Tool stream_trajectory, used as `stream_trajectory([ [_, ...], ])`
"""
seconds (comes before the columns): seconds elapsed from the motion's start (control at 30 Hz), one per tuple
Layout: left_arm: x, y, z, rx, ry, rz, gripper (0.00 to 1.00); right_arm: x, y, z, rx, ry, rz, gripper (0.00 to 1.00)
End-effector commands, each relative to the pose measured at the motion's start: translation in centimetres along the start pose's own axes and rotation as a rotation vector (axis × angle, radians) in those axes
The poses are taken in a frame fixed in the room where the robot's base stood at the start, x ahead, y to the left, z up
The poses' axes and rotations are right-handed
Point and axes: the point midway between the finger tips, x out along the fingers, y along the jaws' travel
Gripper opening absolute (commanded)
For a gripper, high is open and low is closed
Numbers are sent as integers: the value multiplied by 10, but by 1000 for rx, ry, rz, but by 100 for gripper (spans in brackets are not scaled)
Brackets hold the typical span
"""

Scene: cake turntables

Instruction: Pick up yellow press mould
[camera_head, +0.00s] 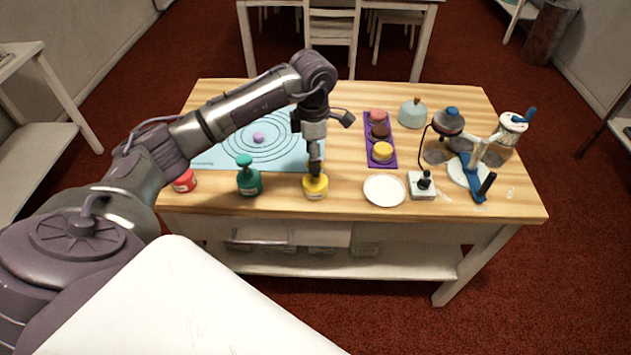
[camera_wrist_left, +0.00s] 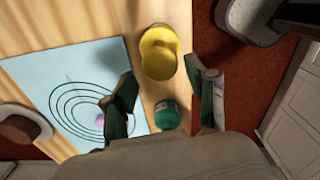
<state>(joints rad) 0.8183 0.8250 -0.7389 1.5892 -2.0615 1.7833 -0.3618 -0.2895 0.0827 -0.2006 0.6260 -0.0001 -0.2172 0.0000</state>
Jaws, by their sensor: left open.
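The yellow press mould (camera_head: 315,189) stands upright near the front edge of the wooden table, with a pale label on its side. My left gripper (camera_head: 315,158) points down just above it in the head view and hides part of its top. In the left wrist view the yellow press mould (camera_wrist_left: 158,57) lies beyond the open fingers of my left gripper (camera_wrist_left: 164,93). The fingers are apart with nothing held between them. I cannot tell whether a fingertip touches the mould. My right gripper is not in view.
A green press mould (camera_head: 248,181) and a red one (camera_head: 184,182) stand to the left. A pale blue ringed mat (camera_head: 215,155) lies behind. A white plate (camera_head: 384,190) and a purple tray (camera_head: 379,118) with round pieces are to the right, near a blue-and-white device (camera_head: 468,172).

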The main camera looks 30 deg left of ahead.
Motion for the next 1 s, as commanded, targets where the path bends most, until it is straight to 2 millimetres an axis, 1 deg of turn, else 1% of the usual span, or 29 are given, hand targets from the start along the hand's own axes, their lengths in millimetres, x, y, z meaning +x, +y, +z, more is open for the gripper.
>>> stream_trajectory([
  [0.17,11,-1,0,-1,0,-2,57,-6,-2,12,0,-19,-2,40],
  [0.23,20,-2,1,1,2,-5,57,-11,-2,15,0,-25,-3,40],
  [0.33,35,-2,2,-1,1,-5,57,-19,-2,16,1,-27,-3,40],
  [0.4,46,-2,2,-1,1,-5,57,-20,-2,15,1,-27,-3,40],
  [0.5,55,-1,2,-1,-1,-2,57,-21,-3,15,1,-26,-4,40],
  [0.6,59,-1,2,-1,-1,-1,57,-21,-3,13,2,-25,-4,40],
  [0.77,59,-1,2,0,-1,0,57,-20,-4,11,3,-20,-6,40],
  [1.0,58,-1,2,0,-1,0,17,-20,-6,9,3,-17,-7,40],
])
